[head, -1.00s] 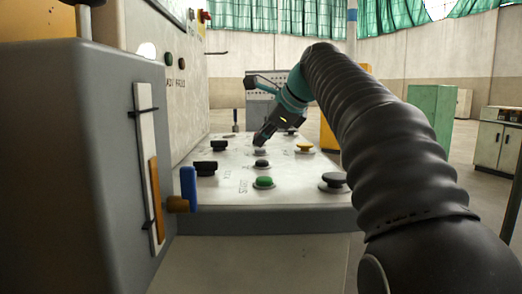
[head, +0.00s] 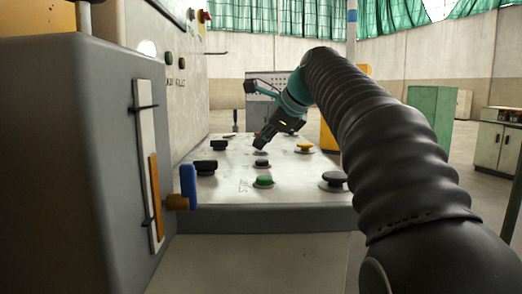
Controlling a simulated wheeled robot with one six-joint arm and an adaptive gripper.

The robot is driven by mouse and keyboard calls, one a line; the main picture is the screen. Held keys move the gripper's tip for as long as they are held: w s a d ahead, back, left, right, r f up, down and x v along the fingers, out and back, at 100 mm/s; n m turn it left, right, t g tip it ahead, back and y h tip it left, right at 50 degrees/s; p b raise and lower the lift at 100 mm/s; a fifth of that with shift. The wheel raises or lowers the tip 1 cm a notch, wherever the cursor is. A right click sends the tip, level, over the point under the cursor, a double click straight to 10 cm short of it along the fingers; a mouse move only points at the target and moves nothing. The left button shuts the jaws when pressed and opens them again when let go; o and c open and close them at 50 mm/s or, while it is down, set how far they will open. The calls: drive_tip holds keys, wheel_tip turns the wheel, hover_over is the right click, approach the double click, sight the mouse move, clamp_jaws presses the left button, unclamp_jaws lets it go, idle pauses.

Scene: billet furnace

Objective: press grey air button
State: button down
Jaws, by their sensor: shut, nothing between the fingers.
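The sloped white control panel (head: 215,195) carries several round buttons. My gripper (head: 261,147) is shut and empty, pointing down at the far middle of the panel. Its tip covers most of a small grey button (head: 261,153), so I cannot tell whether it touches it. A dark grey button (head: 261,163) sits just nearer than the tip. The lettering is too blurred to tell which button is marked air.
Black knobs (head: 205,167) stand on the panel's left side, and a large black button (head: 334,179) at its near right. A grey box (head: 60,170) with a blue-handled lever (head: 188,187) stands at near left. A green cabinet (head: 431,115) is beyond my arm.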

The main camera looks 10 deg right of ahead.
sight(262, 151)
drive_tip(key=shift+r, duration=0.1)
drive_tip(key=shift+r+p, duration=0.75)
drive_tip(key=shift+p, duration=0.35)
drive_tip(key=shift+r, duration=0.1)
wheel_tip(262, 151, up, 3)
drive_tip(key=p, duration=0.3)
drive_tip(key=shift+f, duration=0.2)
drive_tip(key=shift+r+p, duration=0.8)
drive_tip(key=shift+r, duration=0.3)
